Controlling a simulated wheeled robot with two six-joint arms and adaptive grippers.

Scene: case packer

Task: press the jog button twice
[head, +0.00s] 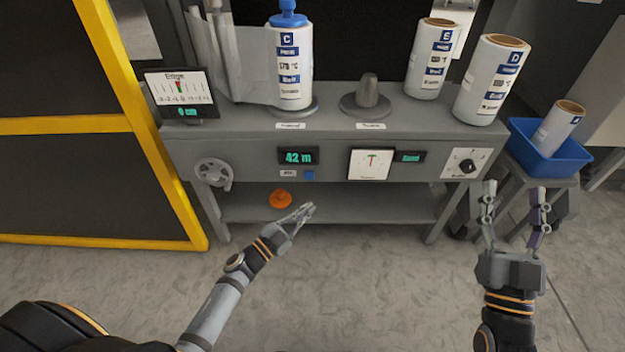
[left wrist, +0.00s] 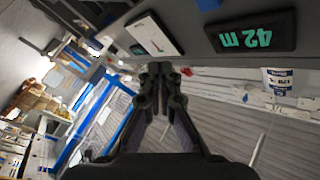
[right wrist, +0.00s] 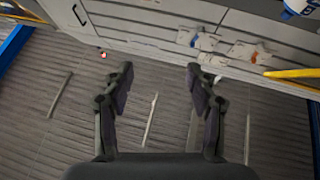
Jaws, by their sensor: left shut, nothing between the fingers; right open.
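The jog button is a small blue square (head: 309,175) on the front of the grey machine, just below the 42 m display (head: 298,156) and right of a small label. In the left wrist view the blue button (left wrist: 207,4) is cut by the top edge, above the upside-down display (left wrist: 250,37). My left gripper (head: 307,209) is shut and empty, with its tips below the button in the head view and apart from it. In the left wrist view its closed fingertips (left wrist: 160,69) point left of the button. My right gripper (head: 513,190) is open and empty, at the right.
A dial panel (head: 369,164) and a rotary knob (head: 466,164) are right of the button, a handwheel (head: 213,173) left. An orange object (head: 281,198) is on the lower shelf (head: 345,205). A blue bin (head: 550,160) stands beyond my right gripper.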

